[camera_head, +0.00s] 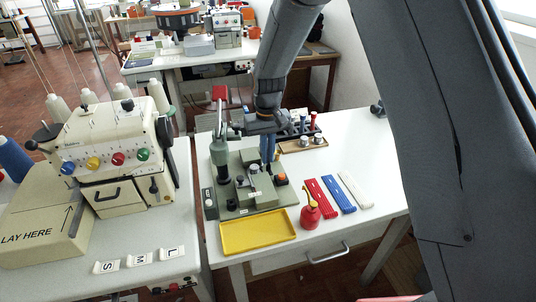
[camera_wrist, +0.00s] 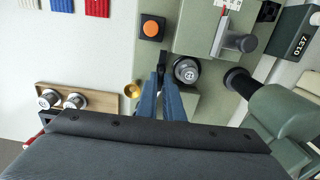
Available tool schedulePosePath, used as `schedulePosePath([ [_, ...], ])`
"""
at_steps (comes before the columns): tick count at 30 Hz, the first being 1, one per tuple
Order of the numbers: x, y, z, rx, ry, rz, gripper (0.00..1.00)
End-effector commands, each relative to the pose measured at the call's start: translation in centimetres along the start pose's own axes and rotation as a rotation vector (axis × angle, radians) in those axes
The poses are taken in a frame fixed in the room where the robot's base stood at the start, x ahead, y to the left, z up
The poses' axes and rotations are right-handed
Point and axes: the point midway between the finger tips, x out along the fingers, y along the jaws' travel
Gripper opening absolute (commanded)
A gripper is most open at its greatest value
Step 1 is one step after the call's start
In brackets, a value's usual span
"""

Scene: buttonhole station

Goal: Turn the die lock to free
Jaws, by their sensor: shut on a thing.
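The green buttonhole machine (camera_head: 262,199) stands on the white table, and its green bed also shows in the wrist view (camera_wrist: 195,25). A round silver die (camera_wrist: 187,70) with a dark rim sits on the bed. A small dark lever (camera_wrist: 162,57), which looks like the die lock, is just left of the die. My gripper (camera_wrist: 164,78) has its blue fingers close together at this lever and is shut on it; the tips hide part of it. In the head view my gripper (camera_head: 267,160) points down over the machine's back right, and the lock is hidden there.
An orange button (camera_wrist: 151,28) is close to the fingers. A wooden rack (camera_head: 303,146) with spare dies is behind. A yellow tray (camera_head: 258,232), a red oiler (camera_head: 310,214) and red, blue and white strips (camera_head: 343,195) lie in front and right. The table's right side is clear.

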Motion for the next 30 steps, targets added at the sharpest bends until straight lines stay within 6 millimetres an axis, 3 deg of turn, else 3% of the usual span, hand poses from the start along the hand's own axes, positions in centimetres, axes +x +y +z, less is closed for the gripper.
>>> schedulePosePath([
  [11,-0.2,0.0,-0.2,-0.005,0.004,0.0,0.0],
  [12,-0.2,0.0,-0.2,-0.005,0.004,0.0,0.14],
  [15,-0.1,0.0,-0.1,-0.005,0.003,0.0,0.26],
  [24,-0.2,0.0,-0.1,-0.003,0.002,0.0,0.26],
  [30,-2.5,0.0,-0.2,-0.004,0.006,0.0,0.26],
])
